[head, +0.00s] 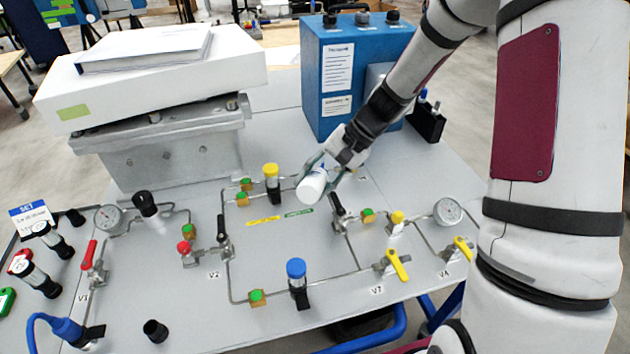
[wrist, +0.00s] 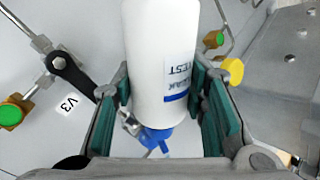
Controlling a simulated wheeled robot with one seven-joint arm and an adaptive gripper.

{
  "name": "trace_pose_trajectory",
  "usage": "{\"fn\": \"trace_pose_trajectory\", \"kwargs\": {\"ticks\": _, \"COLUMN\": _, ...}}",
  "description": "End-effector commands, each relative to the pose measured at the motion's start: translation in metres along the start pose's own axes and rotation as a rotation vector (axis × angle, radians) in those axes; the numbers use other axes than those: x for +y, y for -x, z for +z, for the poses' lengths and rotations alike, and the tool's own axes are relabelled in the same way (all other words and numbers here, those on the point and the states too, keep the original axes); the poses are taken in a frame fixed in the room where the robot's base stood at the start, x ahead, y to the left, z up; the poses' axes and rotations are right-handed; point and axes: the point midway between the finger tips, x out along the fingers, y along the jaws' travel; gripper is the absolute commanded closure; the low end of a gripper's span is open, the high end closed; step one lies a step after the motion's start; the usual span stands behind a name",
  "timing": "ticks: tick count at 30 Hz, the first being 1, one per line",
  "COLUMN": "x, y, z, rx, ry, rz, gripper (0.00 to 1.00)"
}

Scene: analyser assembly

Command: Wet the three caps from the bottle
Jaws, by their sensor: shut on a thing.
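My gripper (head: 333,172) is shut on a white bottle (head: 312,188), held tilted above the middle of the panel. In the wrist view the bottle (wrist: 160,60) sits between both finger pads, with part of a "LEAK TEST" label and a blue end piece (wrist: 156,139) showing. Capped cylinders stand on the panel: one yellow cap (head: 271,169) left of the bottle, one blue cap (head: 296,267) below it, one black cap (head: 145,197) far left. Several green-topped brass fittings (head: 256,296) sit along the tubing. I cannot tell which caps are meant, nor any wetness.
The grey panel (head: 170,320) carries tubing, gauges (head: 447,211), yellow-handled valves (head: 397,264) and a red-handled valve (head: 89,254). A blue box (head: 322,110) stands behind my gripper. A white case (head: 150,85) sits on a metal block at the back left.

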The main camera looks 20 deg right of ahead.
Motion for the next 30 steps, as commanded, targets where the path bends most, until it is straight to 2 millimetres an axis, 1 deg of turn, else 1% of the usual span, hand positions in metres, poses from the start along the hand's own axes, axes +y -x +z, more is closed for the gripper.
{"fn": "trace_pose_trajectory", "kwargs": {"ticks": 7, "x": -0.004, "y": 0.006, "z": 0.003, "rx": 0.001, "ry": 0.001, "rz": 0.0, "gripper": 1.0}}
{"fn": "trace_pose_trajectory", "kwargs": {"ticks": 21, "x": -0.026, "y": 0.039, "z": 0.016, "rx": 0.001, "ry": 0.001, "rz": -0.001, "gripper": 1.0}}
{"fn": "trace_pose_trajectory", "kwargs": {"ticks": 30, "x": -0.026, "y": 0.04, "z": 0.016, "rx": 0.0, "ry": 0.0, "rz": 0.0, "gripper": 1.0}}
